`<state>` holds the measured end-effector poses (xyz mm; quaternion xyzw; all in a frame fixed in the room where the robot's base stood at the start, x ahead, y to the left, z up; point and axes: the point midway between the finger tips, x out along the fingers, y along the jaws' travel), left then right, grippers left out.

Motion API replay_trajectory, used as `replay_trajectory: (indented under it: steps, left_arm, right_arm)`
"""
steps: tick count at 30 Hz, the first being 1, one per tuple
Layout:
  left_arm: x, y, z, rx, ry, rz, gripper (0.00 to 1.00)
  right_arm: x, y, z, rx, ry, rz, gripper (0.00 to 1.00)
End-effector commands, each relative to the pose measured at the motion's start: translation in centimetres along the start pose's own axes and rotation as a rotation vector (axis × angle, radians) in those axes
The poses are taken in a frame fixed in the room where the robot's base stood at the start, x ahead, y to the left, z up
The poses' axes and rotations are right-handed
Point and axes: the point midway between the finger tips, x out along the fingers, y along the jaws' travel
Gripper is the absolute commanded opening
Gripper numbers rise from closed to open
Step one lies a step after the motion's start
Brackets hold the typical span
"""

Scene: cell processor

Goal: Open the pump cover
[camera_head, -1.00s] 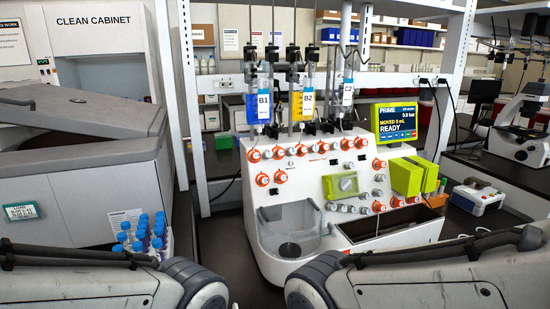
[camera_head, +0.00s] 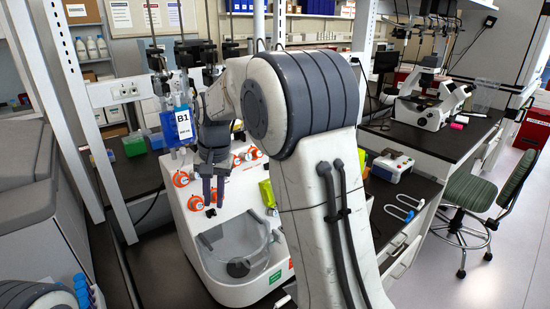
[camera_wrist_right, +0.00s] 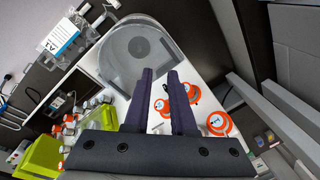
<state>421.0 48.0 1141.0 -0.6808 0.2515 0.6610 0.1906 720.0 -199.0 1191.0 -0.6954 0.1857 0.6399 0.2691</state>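The white cell processor (camera_head: 185,225) stands on the dark bench. A yellow-green part on its front, likely the pump cover (camera_head: 267,193), shows only as a sliver beside my right arm. In the right wrist view, a yellow-green housing (camera_wrist_right: 40,157) shows at the lower left, partly cut off; I cannot tell whether it is open. My right gripper (camera_head: 213,196) points down over the processor's left part, apart from the yellow-green part. In the right wrist view my right gripper (camera_wrist_right: 161,72) has its fingers slightly apart with nothing between them. My left gripper is out of view.
A clear round bowl (camera_head: 238,250) is on the processor's front. Orange knobs (camera_head: 181,179) and a hanging B1 bag (camera_head: 183,124) are close to my right gripper. A microscope (camera_head: 430,105) and a green chair (camera_head: 480,195) stand at right. Blue-capped tubes (camera_head: 83,290) stand at lower left.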

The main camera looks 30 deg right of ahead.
Motion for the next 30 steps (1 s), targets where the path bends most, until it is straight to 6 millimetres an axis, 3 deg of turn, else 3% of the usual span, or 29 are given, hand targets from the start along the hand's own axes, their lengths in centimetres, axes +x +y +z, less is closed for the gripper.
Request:
replay_trajectory:
  steps: [1, 3, 6, 9, 12, 15, 30]
  left_arm:
    - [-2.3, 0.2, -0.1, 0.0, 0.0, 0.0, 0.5]
    - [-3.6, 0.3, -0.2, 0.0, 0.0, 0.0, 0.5]
    - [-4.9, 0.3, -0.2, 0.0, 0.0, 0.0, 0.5]
    - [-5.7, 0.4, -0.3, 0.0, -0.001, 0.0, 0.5]
    - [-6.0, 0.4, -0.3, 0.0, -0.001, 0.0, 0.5]
    - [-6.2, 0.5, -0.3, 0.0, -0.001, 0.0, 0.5]
    - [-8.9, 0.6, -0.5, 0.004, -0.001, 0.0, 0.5]
  right_arm:
    - [-2.1, 2.3, -5.1, 0.16, 0.016, 0.0, 0.23]
    - [-3.2, 5.8, -10.2, 0.346, 0.036, -0.005, 0.23]
    - [-4.4, 10.9, -15.4, 0.559, 0.06, -0.011, 0.23]
    - [-5.1, 15.0, -18.4, 0.706, 0.079, -0.017, 0.23]
    - [-5.4, 17.5, -19.9, 0.786, 0.089, -0.021, 0.23]
    - [-5.0, 18.4, -20.4, 0.816, 0.092, -0.022, 0.23]
    - [3.1, 18.5, -21.1, 0.813, 0.091, -0.022, 0.23]
